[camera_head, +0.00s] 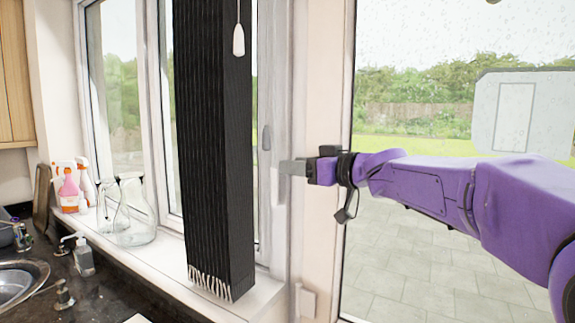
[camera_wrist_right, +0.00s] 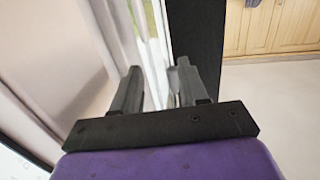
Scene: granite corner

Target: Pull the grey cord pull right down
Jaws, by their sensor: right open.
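The cord pull (camera_head: 238,40) is a pale whitish-grey tapered knob. It hangs on a thin cord at the top of the head view, in front of the black blind's right side. My right gripper (camera_head: 284,167) is below it and to its right, apart from it, pointing left near the window frame. In the right wrist view its two fingers (camera_wrist_right: 155,85) are spread with nothing between them. The cord pull does not show in the wrist view. My left gripper is not in view.
The black vertical blind (camera_head: 215,150) hangs before the window, its fringed bottom over the sill. Glass jugs (camera_head: 133,215) and spray bottles (camera_head: 68,188) stand on the sill to the left. A soap dispenser (camera_head: 83,256) stands by the sink (camera_head: 22,279).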

